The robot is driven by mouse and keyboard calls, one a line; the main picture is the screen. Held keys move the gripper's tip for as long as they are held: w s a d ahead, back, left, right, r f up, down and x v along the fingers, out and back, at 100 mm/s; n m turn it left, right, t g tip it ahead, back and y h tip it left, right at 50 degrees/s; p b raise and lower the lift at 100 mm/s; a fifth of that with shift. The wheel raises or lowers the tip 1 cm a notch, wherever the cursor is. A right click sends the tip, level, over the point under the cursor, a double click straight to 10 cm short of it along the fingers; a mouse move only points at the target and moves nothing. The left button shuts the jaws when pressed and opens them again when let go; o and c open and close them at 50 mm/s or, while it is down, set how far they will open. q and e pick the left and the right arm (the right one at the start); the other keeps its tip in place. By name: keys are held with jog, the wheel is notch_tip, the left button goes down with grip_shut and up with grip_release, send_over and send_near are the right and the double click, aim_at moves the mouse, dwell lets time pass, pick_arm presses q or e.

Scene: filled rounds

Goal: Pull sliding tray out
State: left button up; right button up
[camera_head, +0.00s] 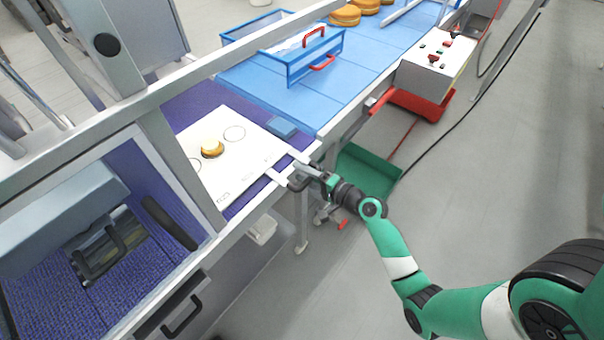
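The white sliding tray (225,178) lies flat on the purple belt surface, with printed circles on it. One filled round (211,147) sits on it, pale on top and browner below. The tray's near right edge carries light bars that reach the table edge. My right gripper (295,178) is at these bars, at the table's front edge. Its dark fingers overlap the bars in the picture; I cannot tell whether they hold them. My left gripper is not in view.
A blue-framed guard (318,68) with red handles stands on the blue conveyor (370,65). Grey frame posts and a machine with black handles (182,316) stand at left. A control box (437,62) and green bin (365,172) are right. Floor at right is open.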

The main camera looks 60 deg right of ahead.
jog(key=shift+a, duration=0.1)
jog(key=p+v, duration=0.1)
jog(key=v, duration=1)
jog(key=shift+s, duration=0.25)
jog(key=shift+a, duration=0.1)
